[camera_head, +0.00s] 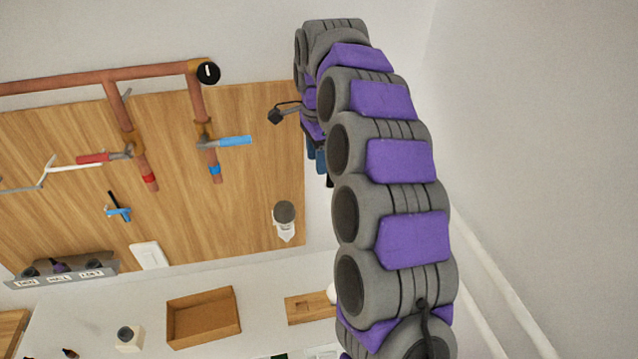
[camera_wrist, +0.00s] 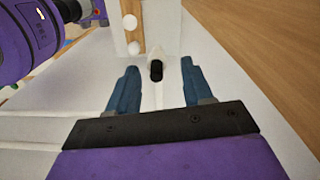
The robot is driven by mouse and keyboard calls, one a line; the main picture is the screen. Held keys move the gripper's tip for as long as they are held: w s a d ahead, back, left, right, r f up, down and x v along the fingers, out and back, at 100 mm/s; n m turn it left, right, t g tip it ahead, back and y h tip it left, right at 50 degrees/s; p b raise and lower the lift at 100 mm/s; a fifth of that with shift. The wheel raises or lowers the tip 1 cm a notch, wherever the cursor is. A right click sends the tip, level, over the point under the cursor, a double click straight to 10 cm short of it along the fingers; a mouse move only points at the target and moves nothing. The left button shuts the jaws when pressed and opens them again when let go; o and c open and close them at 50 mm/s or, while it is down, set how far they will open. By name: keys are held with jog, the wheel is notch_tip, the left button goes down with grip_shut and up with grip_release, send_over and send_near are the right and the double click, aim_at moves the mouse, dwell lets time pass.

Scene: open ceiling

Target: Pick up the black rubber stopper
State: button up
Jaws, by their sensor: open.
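A small black piece (camera_wrist: 156,72), which looks like the rubber stopper, shows in the wrist view at the end of a small white part (camera_wrist: 155,55) on the pale surface. My gripper (camera_wrist: 159,69) is open, with its two blue fingers to the left and right of the black piece in the picture. Nothing is held. I cannot tell the remaining distance in depth. In the head view my gripper (camera_head: 318,160) is mostly hidden behind my arm, and I cannot pick out this black piece there.
A wooden panel (camera_head: 250,180) carries copper pipes (camera_head: 100,78), valves and a grey-and-white fitting (camera_head: 285,218). The wooden panel also flanks my gripper's right side (camera_wrist: 270,45).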

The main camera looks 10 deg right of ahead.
aim_at(330, 182)
jog(key=d+f, duration=0.2)
jog(key=d, duration=0.3)
jog(key=a+f, duration=0.2)
jog(key=a+f+p, duration=0.1)
jog(key=a, duration=0.1)
jog(key=shift+s+f, duration=0.25)
jog(key=shift+f, duration=0.1)
jog(key=d, duration=0.3)
jog(key=shift+d, duration=0.35)
jog(key=c, duration=0.4)
jog(key=shift+d, duration=0.15)
jog(key=shift+c, duration=0.7)
jog(key=shift+a, duration=0.75)
grip_shut()
jog(key=shift+d, duration=0.1)
